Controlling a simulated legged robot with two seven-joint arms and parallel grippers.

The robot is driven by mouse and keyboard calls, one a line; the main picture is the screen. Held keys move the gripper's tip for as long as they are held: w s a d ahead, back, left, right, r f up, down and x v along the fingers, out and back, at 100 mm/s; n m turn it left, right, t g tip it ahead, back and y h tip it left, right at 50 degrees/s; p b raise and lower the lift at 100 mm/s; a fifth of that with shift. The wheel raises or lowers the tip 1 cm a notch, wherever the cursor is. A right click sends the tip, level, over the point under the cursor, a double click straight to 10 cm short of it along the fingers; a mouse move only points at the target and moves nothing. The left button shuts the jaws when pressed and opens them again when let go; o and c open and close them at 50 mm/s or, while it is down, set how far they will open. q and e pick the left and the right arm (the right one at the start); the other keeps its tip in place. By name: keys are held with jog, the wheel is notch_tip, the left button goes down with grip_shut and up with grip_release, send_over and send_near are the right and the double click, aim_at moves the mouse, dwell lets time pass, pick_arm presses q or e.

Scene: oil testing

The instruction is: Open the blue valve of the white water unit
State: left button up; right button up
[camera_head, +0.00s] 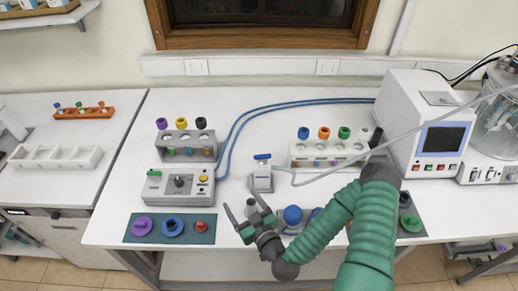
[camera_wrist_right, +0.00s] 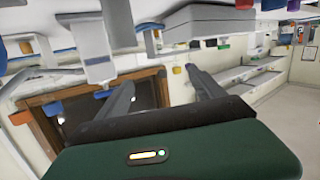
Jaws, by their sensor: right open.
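The small white water unit (camera_head: 262,181) stands upright at the middle of the table. Its blue valve (camera_head: 262,157) is a flat bar on top, lying across the picture. My right gripper (camera_head: 243,200) is open and empty, in front of the unit and slightly to its left, with its fingers pointing towards the back of the table. In the right wrist view the scene is upside down. The unit (camera_wrist_right: 98,62) and what looks like its blue valve (camera_wrist_right: 102,95) show near the left finger, apart from the space between the fingers (camera_wrist_right: 160,78). My left gripper is not in view.
A rack with coloured caps (camera_head: 328,152) stands right of the unit, and a grey control box (camera_head: 186,186) left. A grey tube runs from the unit to the white machine (camera_head: 425,125). A mat with coloured discs (camera_head: 170,238) lies front left. Blue hoses run behind.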

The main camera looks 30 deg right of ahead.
jog(key=s+d+r+m+h, duration=0.2)
jog(key=d+r+m+h, duration=0.25)
jog(key=d+h, duration=0.35)
jog(key=m+y+b, duration=0.1)
jog(key=b, duration=0.2)
send_near(262, 157)
jog(key=x, duration=0.2)
jog(key=p+x, duration=0.2)
jog(key=x, duration=0.9)
jog(key=shift+d+f, duration=0.2)
jog(key=shift+d, duration=0.1)
pick_arm(q)
jog(key=shift+d+f, duration=0.25)
jog(key=shift+f, duration=0.25)
pick_arm(e)
jog(key=shift+w+a, duration=0.15)
jog(key=shift+w, duration=0.15)
pick_arm(q)
jog(key=shift+s, duration=0.1)
pick_arm(e)
jog(key=c, duration=1.4)
jog(key=shift+o, duration=0.2)
